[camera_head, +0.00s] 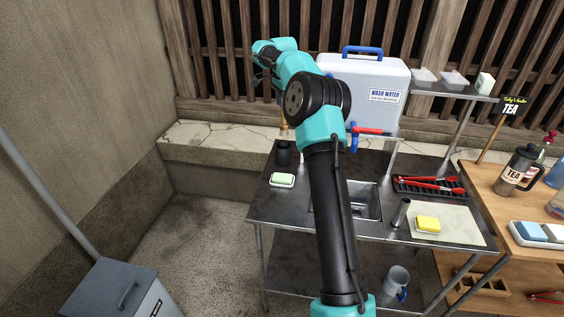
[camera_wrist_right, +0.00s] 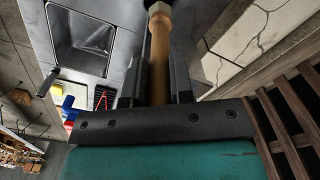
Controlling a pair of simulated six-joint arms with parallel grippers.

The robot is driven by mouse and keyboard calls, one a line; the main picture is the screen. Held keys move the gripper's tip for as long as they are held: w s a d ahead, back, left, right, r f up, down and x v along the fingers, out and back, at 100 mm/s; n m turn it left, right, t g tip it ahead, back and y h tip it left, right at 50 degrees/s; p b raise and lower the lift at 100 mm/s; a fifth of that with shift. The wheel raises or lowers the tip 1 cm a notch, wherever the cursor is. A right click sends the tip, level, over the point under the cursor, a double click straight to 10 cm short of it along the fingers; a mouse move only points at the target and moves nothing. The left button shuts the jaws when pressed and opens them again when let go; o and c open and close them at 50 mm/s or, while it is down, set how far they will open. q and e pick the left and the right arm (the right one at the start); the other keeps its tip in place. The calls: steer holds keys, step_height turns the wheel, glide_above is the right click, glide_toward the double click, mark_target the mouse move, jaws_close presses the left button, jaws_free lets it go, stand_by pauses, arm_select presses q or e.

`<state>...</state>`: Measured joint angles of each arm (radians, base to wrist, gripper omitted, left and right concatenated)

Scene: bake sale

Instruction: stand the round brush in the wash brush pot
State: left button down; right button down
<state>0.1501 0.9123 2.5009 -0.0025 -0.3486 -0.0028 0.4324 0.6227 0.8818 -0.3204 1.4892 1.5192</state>
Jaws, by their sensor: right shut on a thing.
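The round brush has a wooden handle (camera_wrist_right: 160,60) and a brass-coloured ferrule at the top edge of the right wrist view. My right gripper (camera_wrist_right: 159,82) is shut on the handle, one dark finger on each side. In the head view, a short piece of the brush (camera_head: 284,128) shows below my arm, roughly upright. The wash brush pot (camera_head: 283,153), a dark cylinder, stands at the back left of the metal sink table, directly below the brush in the picture. I cannot tell whether the brush tip is above the rim or inside. My left gripper is not in view.
A soap dish (camera_head: 282,180) sits in front of the pot. The sink basin (camera_head: 362,202) and the white wash water container (camera_head: 370,92) with its tap are to the right. A black rack with red tongs (camera_head: 428,186) and a yellow sponge (camera_head: 428,223) lie further right.

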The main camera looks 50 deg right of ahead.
mark_target(283, 125)
steer(key=shift+f, duration=3.1)
steer(key=shift+f, duration=2.5)
steer(key=c, duration=1)
jaws_free()
steer(key=shift+r, duration=0.1)
step_height(283, 125, up, 13)
